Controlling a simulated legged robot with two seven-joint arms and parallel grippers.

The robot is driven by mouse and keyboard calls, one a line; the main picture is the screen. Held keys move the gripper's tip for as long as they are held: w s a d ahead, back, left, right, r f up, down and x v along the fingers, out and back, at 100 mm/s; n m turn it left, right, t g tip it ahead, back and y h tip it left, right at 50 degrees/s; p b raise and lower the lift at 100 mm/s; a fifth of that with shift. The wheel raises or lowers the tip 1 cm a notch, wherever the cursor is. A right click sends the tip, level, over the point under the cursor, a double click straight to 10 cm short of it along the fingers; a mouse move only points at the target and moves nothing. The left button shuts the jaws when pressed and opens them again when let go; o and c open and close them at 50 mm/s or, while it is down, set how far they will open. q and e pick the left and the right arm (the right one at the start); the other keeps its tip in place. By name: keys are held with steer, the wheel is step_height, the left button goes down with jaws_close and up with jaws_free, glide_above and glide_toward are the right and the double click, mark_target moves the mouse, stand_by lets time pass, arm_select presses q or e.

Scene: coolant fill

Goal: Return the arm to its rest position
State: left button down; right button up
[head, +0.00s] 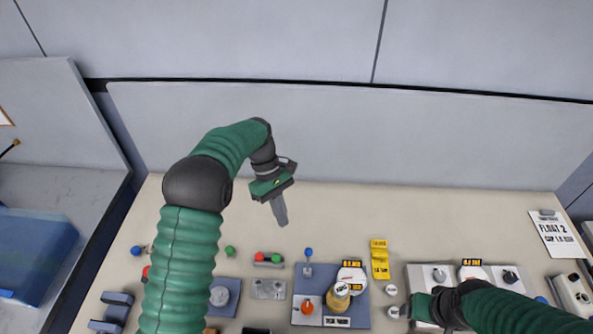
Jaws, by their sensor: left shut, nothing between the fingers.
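My left arm, in a green sleeve with dark joints, rises from the bottom left and bends over the table. Its gripper (280,212) points down with the fingers together and empty, above the back part of the beige table (340,215). It appears apart from everything on the table. My right arm comes in from the lower right. Its gripper (408,308) is low over the front of the table, beside a white panel (455,272). Its fingers are too small and partly hidden to tell whether they are open.
A blue-grey panel (363,312) holds gauges, an orange knob (307,307) and a brass cylinder (338,298). A yellow label block (380,260) stands nearby. A "FLOAT 2" sheet (556,236) lies at right. A grey wall (330,130) closes the back. The table's back strip is clear.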

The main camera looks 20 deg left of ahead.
arm_select(q)
steer(key=s+a+f+m+t+y+b, duration=0.1)
steer(key=s+f+m+t+y+b, duration=0.1)
steer(key=s+f+m+b, duration=0.3)
steer(key=s+a+f+m+t+y+b, duration=0.1)
steer(key=s+f+m+t+b, duration=0.3)
steer(key=s, duration=0.8)
steer(key=f+m+b, duration=0.1)
steer(key=m+b, duration=0.1)
steer(key=m, duration=0.1)
steer(key=shift+a+y, duration=0.15)
steer(key=shift+y, duration=0.25)
steer(key=shift+s+r, duration=0.1)
steer(key=shift+s, duration=0.15)
steer(key=shift+w, duration=0.1)
